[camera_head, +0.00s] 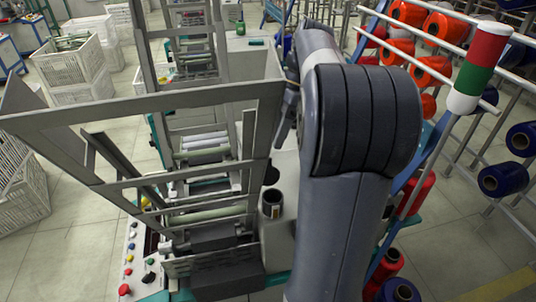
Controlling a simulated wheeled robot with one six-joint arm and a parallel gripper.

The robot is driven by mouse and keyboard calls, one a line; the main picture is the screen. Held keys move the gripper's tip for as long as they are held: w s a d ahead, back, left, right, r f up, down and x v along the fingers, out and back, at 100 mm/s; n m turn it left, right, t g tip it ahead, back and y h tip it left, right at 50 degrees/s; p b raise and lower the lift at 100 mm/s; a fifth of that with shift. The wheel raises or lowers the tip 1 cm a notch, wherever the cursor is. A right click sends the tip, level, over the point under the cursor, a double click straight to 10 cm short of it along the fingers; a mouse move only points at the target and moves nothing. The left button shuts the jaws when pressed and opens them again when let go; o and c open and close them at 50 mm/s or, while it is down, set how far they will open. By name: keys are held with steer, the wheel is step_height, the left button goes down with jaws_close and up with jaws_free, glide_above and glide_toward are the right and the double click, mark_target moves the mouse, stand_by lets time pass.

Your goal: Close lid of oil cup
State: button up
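A small cylindrical metal cup (272,208), which looks like the oil cup, stands upright on the pale machine housing just left of my arm. Its top looks dark and open. A dark rounded piece (271,174) shows just behind it; it may be the raised lid, but it is too small to tell. My arm fills the centre right and bends away from the camera.
A grey machine frame (140,108) with rollers stands left of the cup. A control panel with coloured buttons (124,289) is at lower left. A red, white and green signal light (481,66) and racks of red and blue bobbins (503,179) stand right. White crates (72,62) are at upper left.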

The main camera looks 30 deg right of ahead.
mark_target(269, 172)
steer(key=x, duration=0.5)
steer(key=shift+f, duration=0.3)
jaws_close()
stand_by(0.4)
